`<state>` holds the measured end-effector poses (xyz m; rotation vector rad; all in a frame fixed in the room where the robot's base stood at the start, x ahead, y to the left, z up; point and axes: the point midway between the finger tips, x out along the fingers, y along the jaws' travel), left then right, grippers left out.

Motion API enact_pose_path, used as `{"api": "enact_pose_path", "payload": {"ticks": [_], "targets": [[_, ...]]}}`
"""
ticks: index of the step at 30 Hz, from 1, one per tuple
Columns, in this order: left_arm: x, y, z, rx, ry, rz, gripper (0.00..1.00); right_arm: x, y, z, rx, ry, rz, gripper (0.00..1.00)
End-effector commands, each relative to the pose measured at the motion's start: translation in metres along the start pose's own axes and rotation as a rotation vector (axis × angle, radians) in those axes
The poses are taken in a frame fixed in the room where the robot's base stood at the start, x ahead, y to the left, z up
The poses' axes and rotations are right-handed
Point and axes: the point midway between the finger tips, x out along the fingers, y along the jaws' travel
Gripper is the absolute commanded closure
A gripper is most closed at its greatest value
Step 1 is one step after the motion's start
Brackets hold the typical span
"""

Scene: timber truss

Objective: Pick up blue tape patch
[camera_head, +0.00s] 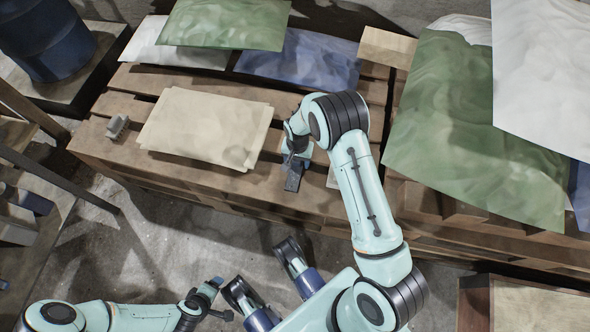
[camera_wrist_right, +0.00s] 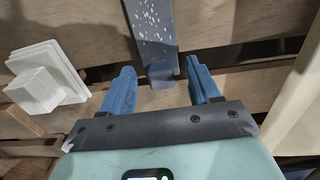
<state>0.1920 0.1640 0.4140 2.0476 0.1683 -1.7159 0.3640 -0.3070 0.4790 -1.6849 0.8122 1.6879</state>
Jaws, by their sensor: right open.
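I cannot make out a separate small blue tape patch for certain. A large blue sheet (camera_head: 305,60) lies at the back of the pallet, partly under a green sheet. My right gripper (camera_head: 292,160) is low over the pallet, right of the cream sheets; in the wrist view its blue fingers (camera_wrist_right: 160,88) are apart with nothing gripped. A dark grey strip with white specks (camera_wrist_right: 150,30) reaches in between the fingertips; it also shows in the head view (camera_head: 293,180). My left gripper (camera_head: 215,298) is over the floor at lower left, too small to read.
Cream sheets (camera_head: 205,125) lie on the wooden pallet (camera_head: 105,150). A white stepped block (camera_wrist_right: 45,80) sits beside the right gripper. Large green (camera_head: 465,130) and white (camera_head: 545,75) sheets cover the right side. A blue drum (camera_head: 45,40) stands at the back left.

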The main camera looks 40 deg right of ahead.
Motion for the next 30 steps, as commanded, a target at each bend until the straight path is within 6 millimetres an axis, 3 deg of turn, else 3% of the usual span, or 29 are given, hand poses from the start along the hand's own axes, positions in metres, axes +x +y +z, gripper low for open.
{"api": "enact_pose_path", "payload": {"ticks": [8,12,14,23,30], "targets": [[0.002,0.0,-0.003,0.0,0.009,0.0,0.24,0.006,-0.001,0.0,0.0,0.001,-0.002,0.38],[0.002,0.0,-0.003,0.0,0.008,0.0,0.24,0.006,-0.001,0.0,0.0,0.001,-0.002,0.84],[0.002,0.0,-0.003,0.0,0.008,0.0,0.24,0.006,-0.001,0.0,0.0,0.001,-0.002,1.0],[0.001,0.0,-0.002,0.0,0.006,0.0,0.24,0.004,-0.001,0.0,0.0,0.001,-0.002,1.0],[-0.006,0.002,0.006,0.002,-0.017,0.002,0.24,-0.017,-0.001,-0.001,0.0,0.004,-0.004,1.0]]}}
